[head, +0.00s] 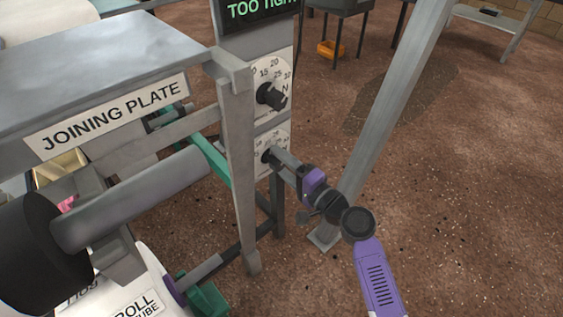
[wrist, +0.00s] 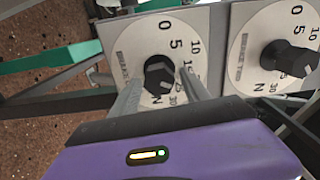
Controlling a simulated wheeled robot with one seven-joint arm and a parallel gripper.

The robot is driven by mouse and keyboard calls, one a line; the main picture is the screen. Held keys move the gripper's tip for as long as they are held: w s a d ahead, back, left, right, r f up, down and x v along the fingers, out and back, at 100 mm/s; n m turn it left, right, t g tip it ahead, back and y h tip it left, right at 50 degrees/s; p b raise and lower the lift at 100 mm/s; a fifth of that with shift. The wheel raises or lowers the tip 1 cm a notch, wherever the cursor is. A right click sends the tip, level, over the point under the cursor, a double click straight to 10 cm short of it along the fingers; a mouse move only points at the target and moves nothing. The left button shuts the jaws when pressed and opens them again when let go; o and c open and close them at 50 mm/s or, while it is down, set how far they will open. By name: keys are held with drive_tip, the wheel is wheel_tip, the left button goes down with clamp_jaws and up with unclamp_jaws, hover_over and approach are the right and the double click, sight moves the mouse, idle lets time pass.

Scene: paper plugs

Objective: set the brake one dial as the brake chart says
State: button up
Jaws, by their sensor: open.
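Two round white brake dials with black knobs show on a grey panel; their names are too small to read. In the wrist view the nearer dial (wrist: 133,50) has its black knob (wrist: 158,74) between the fingers of my open gripper (wrist: 160,88). I cannot tell whether the fingers touch the knob. This is the lower dial (head: 282,139) in the head view, where my gripper (head: 273,156) reaches it from the right. The other dial (wrist: 256,45), with its own knob (wrist: 290,58), is the upper dial (head: 264,63) in the head view. No brake chart is readable.
A green-lettered display (head: 260,10) above the dials reads "TOO TIGHT", cut off at its edge. A grey frame post (head: 238,170) and the joining plate machine (head: 110,65) stand left of the dials. A slanted metal leg (head: 395,105) is behind my arm. The brown floor at right is mostly open.

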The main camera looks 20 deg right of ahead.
drive_tip(key=v, duration=0.7)
drive_tip(key=shift+s+d+p, duration=0.15)
drive_tip(key=shift+s+p, duration=0.2)
drive_tip(key=shift+p, duration=0.1)
drive_tip(key=s+d+n+h, duration=0.45)
drive_tip(key=s+h, duration=0.25)
drive_tip(key=s, duration=0.5)
drive_tip(key=s+a+r+n+g, duration=0.1)
drive_tip(key=s+a+n, duration=0.2)
drive_tip(key=s, duration=0.5)
drive_tip(key=s+a+r+n+g+y, duration=0.1)
drive_tip(key=s+a+r+n, duration=0.15)
drive_tip(key=s, duration=0.65)
drive_tip(key=s+a+n, duration=0.2)
drive_tip(key=s+n, duration=0.2)
drive_tip(key=s, duration=0.4)
wheel_tip(320, 180, up, 28)
drive_tip(key=p, duration=2.7)
drive_tip(key=shift+w+m+p, duration=0.3)
drive_tip(key=shift+p, duration=0.05)
